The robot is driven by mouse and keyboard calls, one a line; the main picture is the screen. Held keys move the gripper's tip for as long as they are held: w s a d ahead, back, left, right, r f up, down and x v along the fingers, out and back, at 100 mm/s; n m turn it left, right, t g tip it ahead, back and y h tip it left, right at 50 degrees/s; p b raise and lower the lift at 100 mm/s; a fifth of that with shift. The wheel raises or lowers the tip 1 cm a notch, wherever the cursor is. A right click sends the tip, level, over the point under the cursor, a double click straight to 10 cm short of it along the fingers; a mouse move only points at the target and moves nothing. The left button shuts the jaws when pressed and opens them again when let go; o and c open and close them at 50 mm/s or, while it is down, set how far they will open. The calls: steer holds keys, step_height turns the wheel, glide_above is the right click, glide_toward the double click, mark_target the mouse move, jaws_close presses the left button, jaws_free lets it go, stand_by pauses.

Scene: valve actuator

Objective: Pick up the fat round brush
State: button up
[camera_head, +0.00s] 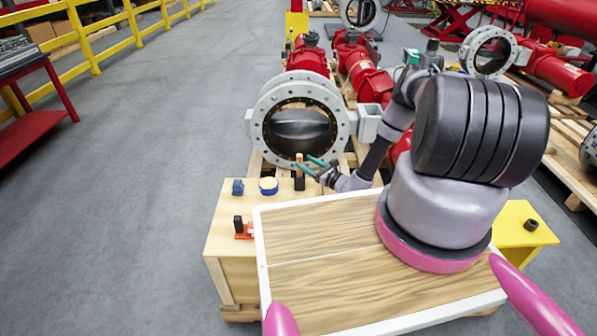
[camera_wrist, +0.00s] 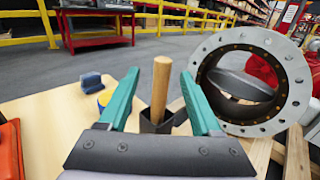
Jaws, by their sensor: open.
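An upright round wooden handle (camera_wrist: 161,85), likely the fat round brush, stands in a dark angular holder or base (camera_wrist: 155,124) on the wooden table; its lower end is hidden there. In the head view, the handle (camera_head: 299,160) shows at the table's far edge, above its dark base (camera_head: 299,183). My gripper (camera_head: 310,165) has teal fingers and is open at the right of the handle. In the wrist view, the open fingers of my gripper (camera_wrist: 160,74) show to the left and right of the handle. Whether they touch it cannot be told.
A blue block (camera_head: 237,187), a blue-and-yellow round item (camera_head: 268,186) and a black-and-red item (camera_head: 243,229) sit on the table (camera_head: 225,240) left of the handle. A large flanged valve (camera_head: 300,125) stands close behind. Open floor (camera_head: 150,150) lies left.

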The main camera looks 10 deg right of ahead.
steer(key=x, duration=0.7)
steer(key=shift+w+f, duration=0.25)
steer(key=shift+w, duration=0.05)
jaws_close()
